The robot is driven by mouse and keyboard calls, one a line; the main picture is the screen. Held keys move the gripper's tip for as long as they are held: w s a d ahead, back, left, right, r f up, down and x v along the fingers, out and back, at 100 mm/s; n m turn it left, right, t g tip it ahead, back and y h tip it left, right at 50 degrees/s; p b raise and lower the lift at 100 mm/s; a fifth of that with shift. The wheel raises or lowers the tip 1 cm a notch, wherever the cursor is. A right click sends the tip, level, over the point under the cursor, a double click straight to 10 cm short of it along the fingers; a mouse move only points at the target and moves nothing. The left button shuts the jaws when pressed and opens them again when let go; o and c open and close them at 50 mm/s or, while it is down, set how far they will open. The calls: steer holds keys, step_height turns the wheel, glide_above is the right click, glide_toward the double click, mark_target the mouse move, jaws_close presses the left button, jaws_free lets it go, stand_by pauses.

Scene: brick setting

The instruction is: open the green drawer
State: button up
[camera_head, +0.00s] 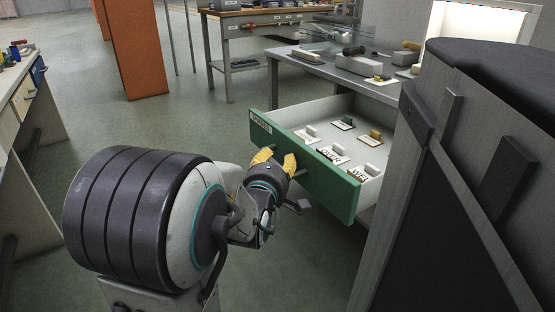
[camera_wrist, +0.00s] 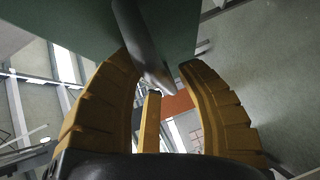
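The green drawer (camera_head: 325,180) is pulled well out of its cabinet, with its white inside showing. Its green front faces my arm and a dark bar handle (camera_head: 287,145) runs across it. My gripper (camera_head: 275,160), with yellow fingers, is at the left part of this front, by the handle. In the wrist view the dark handle (camera_wrist: 148,50) passes between the spread fingers of my gripper (camera_wrist: 158,65). It lies close to the left finger, and a small gap shows beside the right one. The gripper looks open around the handle.
Several labelled blocks (camera_head: 338,158) lie inside the drawer. A grey worktable (camera_head: 340,70) with tools stands behind it. A large dark-and-grey body (camera_head: 450,190) blocks the right side. A bench (camera_head: 22,110) stands at the left edge. Open floor (camera_head: 180,125) lies left of the drawer.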

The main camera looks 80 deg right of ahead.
steer(key=shift+c, duration=0.3)
jaws_close()
